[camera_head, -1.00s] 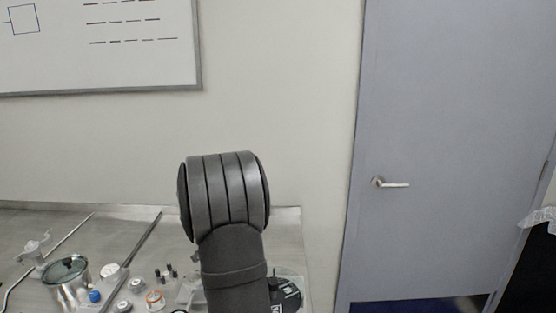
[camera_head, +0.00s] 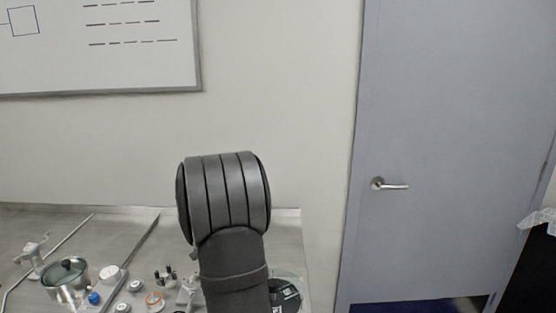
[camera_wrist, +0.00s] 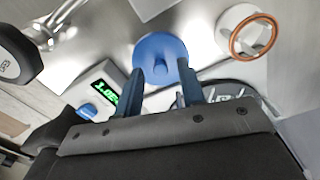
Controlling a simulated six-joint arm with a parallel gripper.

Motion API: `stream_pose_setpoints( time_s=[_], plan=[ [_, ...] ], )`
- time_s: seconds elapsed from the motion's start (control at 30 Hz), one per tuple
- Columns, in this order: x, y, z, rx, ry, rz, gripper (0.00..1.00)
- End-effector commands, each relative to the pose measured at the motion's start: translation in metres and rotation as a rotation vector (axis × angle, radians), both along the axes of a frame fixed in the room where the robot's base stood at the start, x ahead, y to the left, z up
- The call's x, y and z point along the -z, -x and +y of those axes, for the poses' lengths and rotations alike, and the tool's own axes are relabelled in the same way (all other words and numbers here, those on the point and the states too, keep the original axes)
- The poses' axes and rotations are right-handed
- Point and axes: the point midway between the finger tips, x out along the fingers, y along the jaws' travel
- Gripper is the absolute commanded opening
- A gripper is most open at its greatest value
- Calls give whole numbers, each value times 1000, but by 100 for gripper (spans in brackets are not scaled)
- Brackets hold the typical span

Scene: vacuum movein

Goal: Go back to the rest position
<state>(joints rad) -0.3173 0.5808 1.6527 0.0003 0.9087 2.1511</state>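In the wrist view my gripper (camera_wrist: 160,82) has its two dark blue fingers apart, with a clear gap between them and nothing gripped. A round blue disc with a small knob (camera_wrist: 160,50) lies beyond the fingertips, apparently on the table below. In the head view my grey arm stands upright in the lower middle, and the gripper itself is not seen there.
The head view shows a lidded metal pot (camera_head: 67,290), a bench (camera_head: 100,225), a wall, a whiteboard (camera_head: 110,65) and a grey door (camera_head: 440,150).

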Motion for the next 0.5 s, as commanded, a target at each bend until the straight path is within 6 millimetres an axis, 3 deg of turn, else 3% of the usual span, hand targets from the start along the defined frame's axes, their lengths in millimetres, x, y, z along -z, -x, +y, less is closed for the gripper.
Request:
stream_pose_setpoints(
  time_s=[0.07,0.1,0.5],
  plan=[
    [15,1,0,0,1,3,36],
    [-1,-1,0,0,-2,-5,36],
    [-82,-1,0,0,-1,-4,36]
  ],
)
